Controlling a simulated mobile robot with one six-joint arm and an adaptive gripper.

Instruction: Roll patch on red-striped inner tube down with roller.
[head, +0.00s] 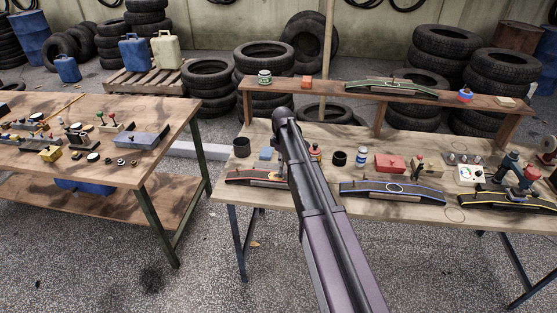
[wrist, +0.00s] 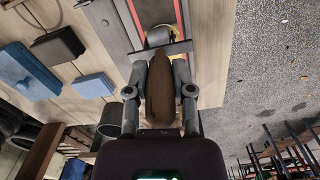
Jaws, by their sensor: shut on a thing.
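The red-striped inner tube (head: 250,176) lies on its dark stand at the left of the right-hand bench, its right part hidden behind my arm. In the wrist view its red stripe (wrist: 180,14) shows at the top. My gripper (wrist: 161,92) is shut on the brown handle of the roller (wrist: 160,84). The roller's grey wheel (wrist: 159,37) is over the tube between the red stripes. A yellowish edge, likely the patch area (wrist: 174,32), shows beside the wheel. I cannot tell whether the wheel touches it. My gripper is hidden in the head view.
The blue-striped tube (head: 392,189) and yellow-striped tube (head: 505,199) lie to the right. A raised shelf (head: 300,92) runs along the back, with a green-striped tube (head: 390,87).

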